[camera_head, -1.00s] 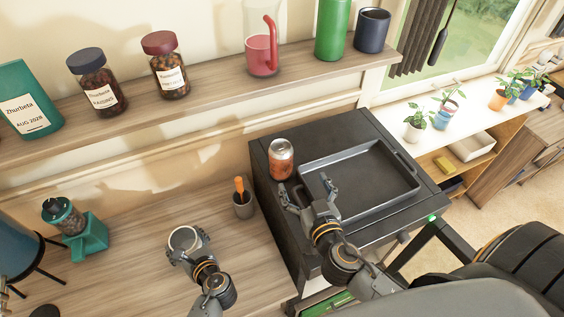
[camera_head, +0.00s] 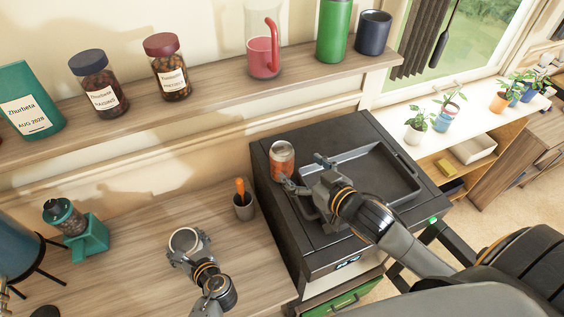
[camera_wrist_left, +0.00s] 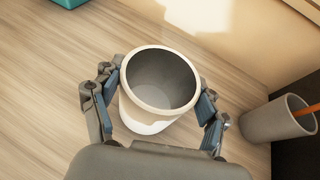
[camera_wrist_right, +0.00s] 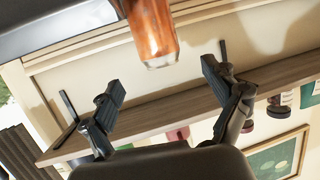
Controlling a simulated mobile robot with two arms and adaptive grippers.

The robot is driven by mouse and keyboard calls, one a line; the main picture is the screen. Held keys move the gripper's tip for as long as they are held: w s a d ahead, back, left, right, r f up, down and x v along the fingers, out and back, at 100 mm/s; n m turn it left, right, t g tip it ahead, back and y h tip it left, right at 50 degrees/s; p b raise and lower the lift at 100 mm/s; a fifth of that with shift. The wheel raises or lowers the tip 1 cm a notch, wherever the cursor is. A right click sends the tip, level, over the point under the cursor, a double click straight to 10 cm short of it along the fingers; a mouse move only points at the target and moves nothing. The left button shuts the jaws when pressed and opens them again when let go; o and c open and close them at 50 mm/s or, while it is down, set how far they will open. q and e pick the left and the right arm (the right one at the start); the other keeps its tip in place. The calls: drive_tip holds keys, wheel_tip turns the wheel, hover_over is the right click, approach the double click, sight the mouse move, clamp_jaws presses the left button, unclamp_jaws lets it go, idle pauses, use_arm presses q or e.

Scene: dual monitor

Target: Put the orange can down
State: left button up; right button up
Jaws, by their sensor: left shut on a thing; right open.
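The orange can (camera_head: 282,160) stands upright on the black cabinet top, just left of the grey tray (camera_head: 398,166). My right gripper (camera_head: 304,174) is beside the can, with its open fingers pointing toward it. In the right wrist view the can (camera_wrist_right: 154,30) shows beyond and between the two spread fingertips (camera_wrist_right: 164,75), and it looks clear of both. My left gripper (camera_head: 187,250) is shut on a white cup (camera_head: 184,240) over the wooden counter. The left wrist view shows the cup (camera_wrist_left: 158,122) between both fingers, empty inside.
A grey holder with an orange-handled item (camera_head: 243,205) stands on the counter near the cabinet. A teal grinder stand (camera_head: 88,238) is at the left. The shelf (camera_head: 210,92) above carries jars and cups. The tray is empty.

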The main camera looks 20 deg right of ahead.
sight(289, 161)
drive_tip(key=x, duration=0.8)
drive_tip(key=shift+d+f, duration=0.1)
drive_tip(key=shift+f, duration=0.3)
drive_tip(key=shift+s, duration=0.1)
drive_tip(key=c, duration=1.7)
wheel_tip(289, 161, up, 10)
drive_tip(key=shift+r, duration=0.1)
